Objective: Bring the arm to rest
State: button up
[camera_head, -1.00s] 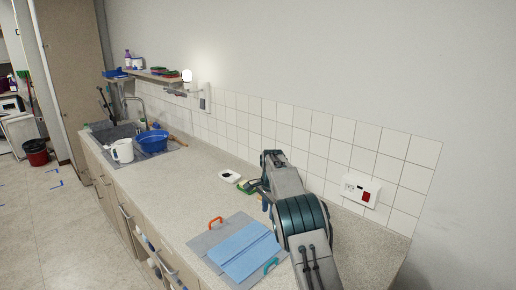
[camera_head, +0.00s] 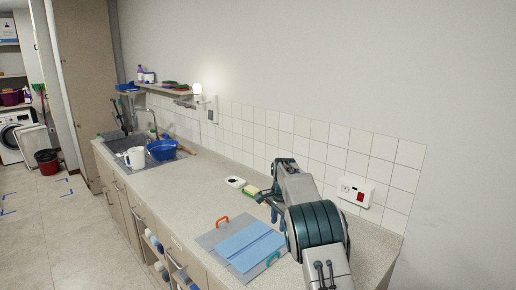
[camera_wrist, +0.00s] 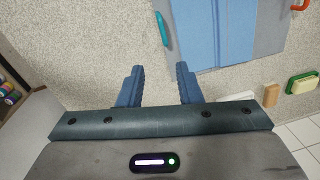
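My arm reaches over the right part of the counter (camera_head: 185,193) in the head view. My gripper (camera_wrist: 160,72) shows in the wrist view with its two blue fingers apart and nothing between them. Below the fingers is the bare speckled counter. A grey board with a folded blue cloth (camera_head: 247,246) lies just beyond the fingertips, and the cloth also shows at the top of the wrist view (camera_wrist: 200,35). In the head view my arm hides most of the gripper.
A socket box (camera_head: 355,192) is on the tiled wall at right. The counter's middle is clear.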

jog(key=s+d+r+n+b, duration=0.1)
jog(key=s+d+r+n, duration=0.1)
jog(key=s+r, duration=0.35)
jog(key=s+d+r+n+t+b, duration=0.1)
jog(key=s+d+r, duration=0.1)
jog(key=s, duration=0.6)
jog(key=s+d+r+n+b, duration=0.1)
jog(key=s+d+r+n, duration=0.1)
jog(key=s+r, duration=0.35)
jog(key=s+d+f+n+t+b, duration=0.1)
jog(key=s+f+n, duration=0.2)
jog(key=s, duration=1)
jog(key=s+d+f+n+b, duration=0.1)
jog(key=s+f+n, duration=0.2)
jog(key=s, duration=1)
notch_tip(320, 180, down, 3)
jog(key=shift+s+t+h+b, duration=0.15)
jog(key=shift+t+h+b, duration=0.15)
jog(key=shift+t+b, duration=0.1)
